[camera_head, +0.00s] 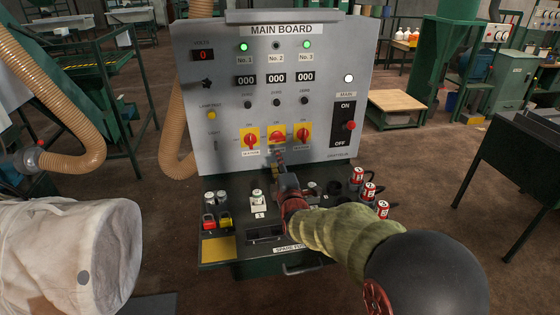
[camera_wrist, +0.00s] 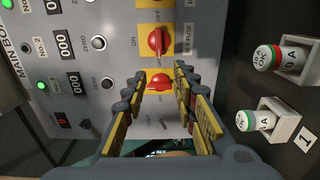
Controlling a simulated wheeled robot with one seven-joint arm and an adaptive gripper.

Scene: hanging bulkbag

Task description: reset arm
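My arm reaches up from the lower right in the head view. Another red knob (camera_wrist: 157,42) on a yellow plate is clear of the fingers. In the head view the left red knob (camera_head: 251,140) and right red knob (camera_head: 303,135) flank my gripper.
Lamps No. 1 (camera_head: 244,47) and No. 3 (camera_head: 306,44) glow green; No. 2 (camera_head: 276,45) is dark. A fuse in a white holder (camera_head: 258,203), padlocks (camera_head: 225,221) and red fuses (camera_head: 369,191) stand on the ledge below. A white bulk bag (camera_head: 60,255) is at left.

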